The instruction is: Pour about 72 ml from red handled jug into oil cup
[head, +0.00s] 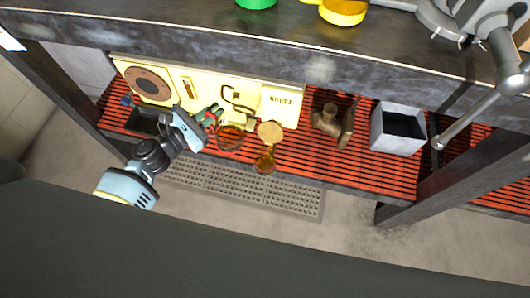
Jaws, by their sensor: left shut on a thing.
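The red handled jug (229,138) is see-through with amber contents, over the red slatted shelf. My left gripper (208,120) is at the jug's left side, shut on its handle; the fingers partly hide the handle. I cannot tell how far the jug is tilted. To its right, apart from it, a small amber see-through vessel (265,162), perhaps the oil cup, is near the shelf's front edge. A round tan-topped thing (270,132) is just behind it. My right gripper is not in view.
The red slatted shelf (300,160) lies under a dark bench top (200,42). A cream panel marked NOTICE (281,104) stands behind. Right are a brown metal part (326,121) and a grey open box (398,112). A dark tray (146,121) is left. A grey post (440,180) stands right.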

